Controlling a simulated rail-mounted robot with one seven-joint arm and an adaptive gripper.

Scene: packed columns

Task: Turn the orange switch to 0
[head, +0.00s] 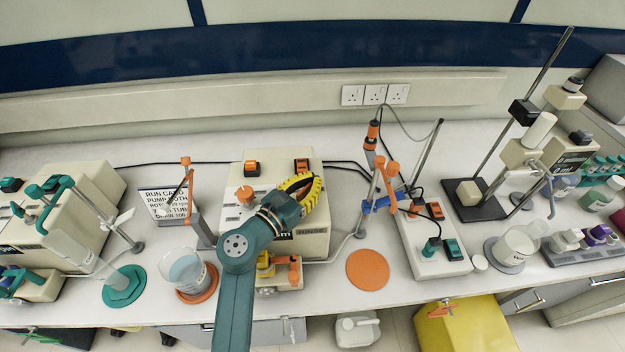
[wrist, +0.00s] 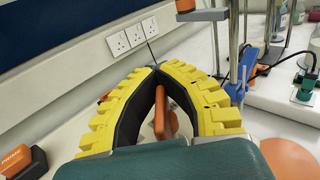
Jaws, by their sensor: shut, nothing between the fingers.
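A cream pump box (head: 228,220) stands at the middle of the bench. An orange switch (head: 301,165) sits at its back right; its setting is too small to read. My gripper (head: 312,182), with yellow ribbed fingers, is over the box's right side, close in front of that switch. In the wrist view the fingertips (wrist: 157,68) meet and hold nothing. An upright orange piece (wrist: 165,112) shows through the gap behind the fingers; I cannot tell whether they touch it. An orange knob (head: 244,194) and another orange switch (head: 252,168) are further left on the box.
A printed card (head: 165,203) and a beaker (head: 187,270) stand to the left. A clamp stand (head: 385,180) and a white socket block (head: 440,262) with orange and green switches stand to the right. A flat orange disc (head: 368,269) lies on the bench.

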